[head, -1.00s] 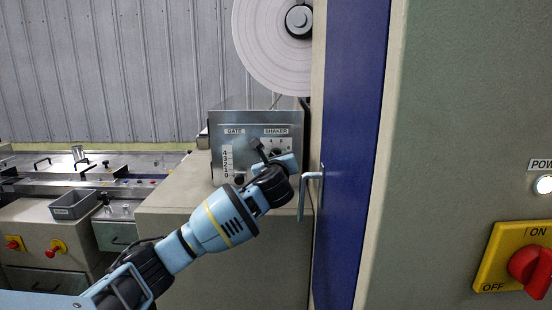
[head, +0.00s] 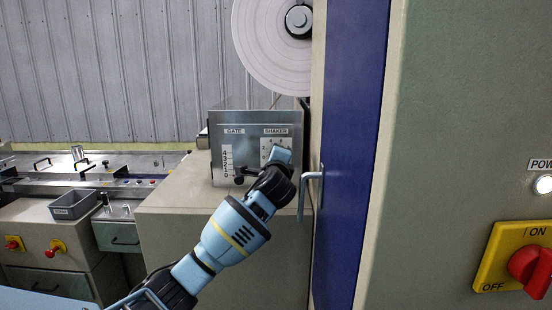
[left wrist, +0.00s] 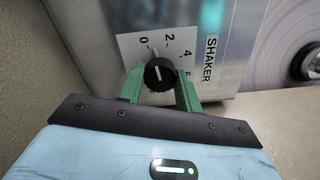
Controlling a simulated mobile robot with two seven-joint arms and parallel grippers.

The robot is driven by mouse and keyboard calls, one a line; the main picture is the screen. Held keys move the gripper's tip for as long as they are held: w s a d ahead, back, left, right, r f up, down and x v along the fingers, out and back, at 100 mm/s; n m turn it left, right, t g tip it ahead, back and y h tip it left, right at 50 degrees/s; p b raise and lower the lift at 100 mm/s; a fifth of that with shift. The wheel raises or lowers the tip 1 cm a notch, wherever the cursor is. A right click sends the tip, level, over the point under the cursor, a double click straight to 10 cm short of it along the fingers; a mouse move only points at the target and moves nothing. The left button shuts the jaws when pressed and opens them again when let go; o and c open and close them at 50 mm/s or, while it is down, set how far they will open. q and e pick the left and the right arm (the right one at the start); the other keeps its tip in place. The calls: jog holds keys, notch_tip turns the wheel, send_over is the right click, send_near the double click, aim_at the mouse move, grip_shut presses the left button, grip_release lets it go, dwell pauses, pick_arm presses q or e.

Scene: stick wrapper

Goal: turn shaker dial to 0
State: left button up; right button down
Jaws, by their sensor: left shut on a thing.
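The shaker dial (left wrist: 159,74) is a round black knob on a white scale plate in the left wrist view. Its light pointer mark points up the picture, between the 0 and the 2. My left gripper (left wrist: 160,82) is shut on the dial, one green finger on each side. In the head view my left gripper (head: 278,158) covers the dial, below the SHAKER label (head: 276,131) on the metal control panel (head: 250,112). My right gripper is not in view.
The gate scale (head: 227,162) and its lever knob (head: 239,180) are just left of my gripper. A blue door (head: 352,150) with a metal handle (head: 312,176) stands close on the right. A white reel (head: 262,45) hangs above the panel.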

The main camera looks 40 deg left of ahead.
pick_arm(q)
jog(key=shift+n, duration=1.3)
jog(key=o, duration=1)
jog(key=v, duration=0.8)
